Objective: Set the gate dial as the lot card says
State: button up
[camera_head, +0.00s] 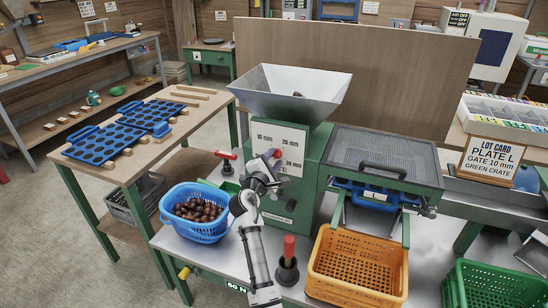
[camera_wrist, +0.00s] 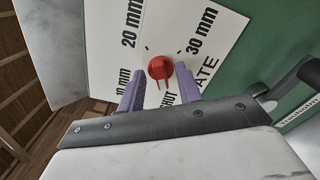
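The lot card (camera_head: 494,160) reads PLATE L, GATE 10 mm, GREEN CRATE. The white dial plate (camera_head: 291,138) is on the front of the green machine (camera_head: 315,160). In the wrist view the red gate dial (camera_wrist: 160,67) sits among the marks 10 mm, 20 mm, 30 mm and SHUT. A narrow red part of it extends down the picture toward SHUT. My gripper (camera_wrist: 160,88) is open, its purple fingers apart at either side of the dial's lower edge. I cannot tell whether they touch it. In the head view my gripper (camera_head: 268,167) covers much of the dial.
A blue basket of chestnuts (camera_head: 196,234) stands left of my arm. A red-handled tool in a dark holder (camera_head: 288,272) is close on its right. An orange crate (camera_head: 357,288) and a green crate (camera_head: 497,290) stand further right. A steel hopper (camera_head: 290,92) tops the machine.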

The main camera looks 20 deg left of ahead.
jog(key=shift+w, duration=0.4)
jog(key=shift+c, duration=0.3)
jog(key=c, duration=0.5)
jog(key=shift+c, duration=0.2)
jog(key=shift+f+b, duration=0.1)
jog(key=shift+b, duration=0.2)
jog(key=shift+f+m+b, duration=0.15)
jog(key=shift+m+b, duration=3.35)
jog(key=shift+m, duration=0.4)
jog(key=shift+f+m+b, duration=0.1)
jog(key=shift+m+b, duration=3.35)
jog(key=shift+m, duration=0.45)
